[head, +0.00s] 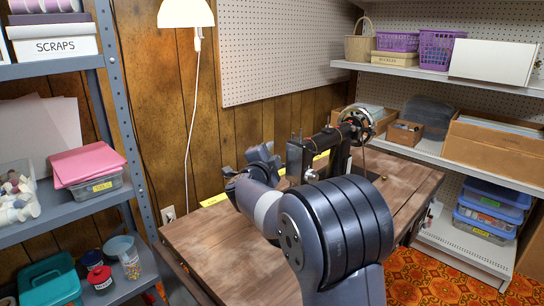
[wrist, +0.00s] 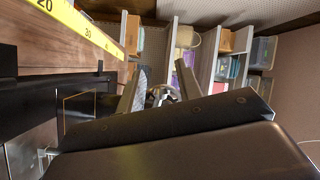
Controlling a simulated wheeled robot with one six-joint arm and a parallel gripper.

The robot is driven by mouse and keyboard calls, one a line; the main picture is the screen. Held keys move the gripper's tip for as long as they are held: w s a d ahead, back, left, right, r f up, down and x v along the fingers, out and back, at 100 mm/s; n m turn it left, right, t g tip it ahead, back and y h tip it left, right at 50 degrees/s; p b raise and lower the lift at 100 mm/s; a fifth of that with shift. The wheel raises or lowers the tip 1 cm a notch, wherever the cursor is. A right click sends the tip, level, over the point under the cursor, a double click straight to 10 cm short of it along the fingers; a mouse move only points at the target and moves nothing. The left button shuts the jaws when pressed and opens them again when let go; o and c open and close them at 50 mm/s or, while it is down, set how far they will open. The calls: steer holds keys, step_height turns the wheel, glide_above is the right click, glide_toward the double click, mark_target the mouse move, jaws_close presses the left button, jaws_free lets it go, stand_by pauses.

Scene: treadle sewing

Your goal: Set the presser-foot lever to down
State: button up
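The black sewing machine (head: 344,150) stands on the wooden table (head: 215,245), with its spoked handwheel (head: 357,124) at the right end. My gripper (head: 264,152) is just left of the machine's head end, above the table, partly behind my own arm. In the wrist view my gripper (wrist: 160,68) has its two fingers apart with nothing seen held between them. The machine's dark body (wrist: 35,100) fills the left of that view, and the handwheel (wrist: 161,94) shows beyond the fingers. I cannot make out the presser-foot lever or its position in either view.
A yellow measuring tape (wrist: 85,28) runs along the table's back edge. A metal shelf (head: 125,115) stands at the left and white shelving (head: 450,80) with boxes and baskets at the right. A lamp (head: 186,14) hangs on the wall. The table's front left is clear.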

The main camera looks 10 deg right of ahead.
steer(key=shift+w+d, duration=0.15)
steer(key=shift+w, duration=0.1)
steer(key=shift+c, duration=0.5)
steer(key=c, duration=0.6)
steer(key=shift+r, duration=0.1)
jaws_close()
steer(key=shift+p, duration=0.3)
